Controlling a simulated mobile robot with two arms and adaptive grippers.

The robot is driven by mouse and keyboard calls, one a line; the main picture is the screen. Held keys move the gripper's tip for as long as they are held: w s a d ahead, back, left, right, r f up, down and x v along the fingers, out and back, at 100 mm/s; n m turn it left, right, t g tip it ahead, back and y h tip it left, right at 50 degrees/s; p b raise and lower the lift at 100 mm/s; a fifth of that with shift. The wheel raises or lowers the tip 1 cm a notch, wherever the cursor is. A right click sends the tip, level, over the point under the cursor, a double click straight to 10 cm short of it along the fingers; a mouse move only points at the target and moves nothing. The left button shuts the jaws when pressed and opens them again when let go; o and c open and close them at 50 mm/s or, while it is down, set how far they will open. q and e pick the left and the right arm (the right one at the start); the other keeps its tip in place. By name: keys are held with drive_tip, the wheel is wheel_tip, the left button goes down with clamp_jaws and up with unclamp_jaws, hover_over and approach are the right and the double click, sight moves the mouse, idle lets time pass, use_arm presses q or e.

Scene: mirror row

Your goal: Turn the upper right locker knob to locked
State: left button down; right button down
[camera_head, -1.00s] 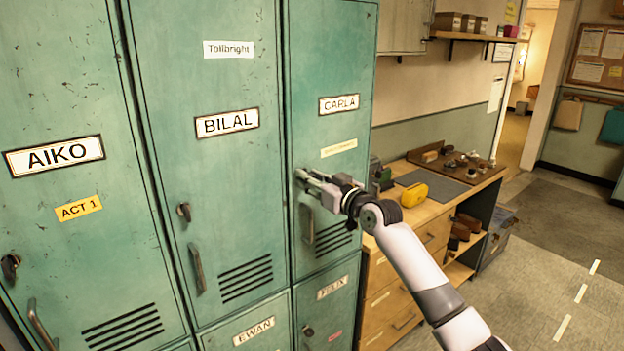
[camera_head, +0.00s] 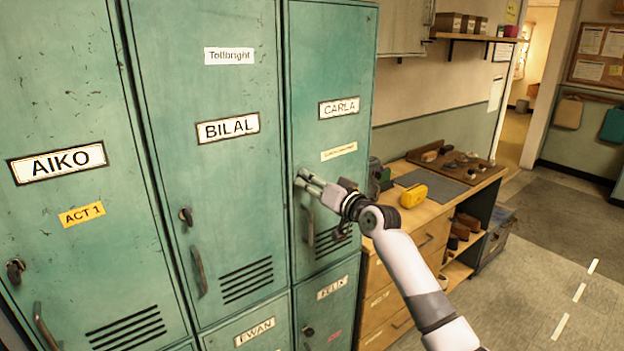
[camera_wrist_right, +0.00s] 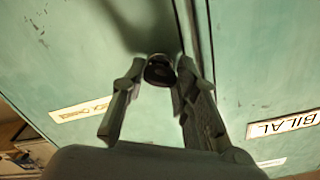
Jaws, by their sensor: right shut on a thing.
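The upper right locker (camera_head: 328,62) is a green door with the name plate CARLA (camera_head: 339,107) and a slim handle below. My right gripper (camera_head: 303,180) reaches its left edge at knob height, and its fingers hide the knob in the head view. In the right wrist view, the dark knob (camera_wrist_right: 159,69) sits between the fingertips of my right gripper (camera_wrist_right: 155,88), which is shut on it. Whether the knob points to locked cannot be told. My left gripper is not in view.
The BILAL locker (camera_head: 215,90) and AKIO-side locker labelled AIKO (camera_head: 60,120) stand to the left. Lower lockers lie beneath. A wooden workbench (camera_head: 440,207) with a yellow case (camera_head: 414,195) stands right of the lockers. Open floor lies farther right.

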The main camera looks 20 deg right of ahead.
drive_tip(key=m+p, duration=0.3)
drive_tip(key=m, duration=0.3)
drive_tip(key=shift+r, duration=0.1)
drive_tip(key=m+p, duration=0.2)
drive_tip(key=m, duration=0.4)
drive_tip(key=shift+p, duration=0.35)
drive_tip(key=c, duration=1.2)
unclamp_jaws()
drive_tip(key=shift+c, duration=0.2)
drive_tip(key=shift+s+d, duration=0.1)
drive_tip(key=v, duration=1.2)
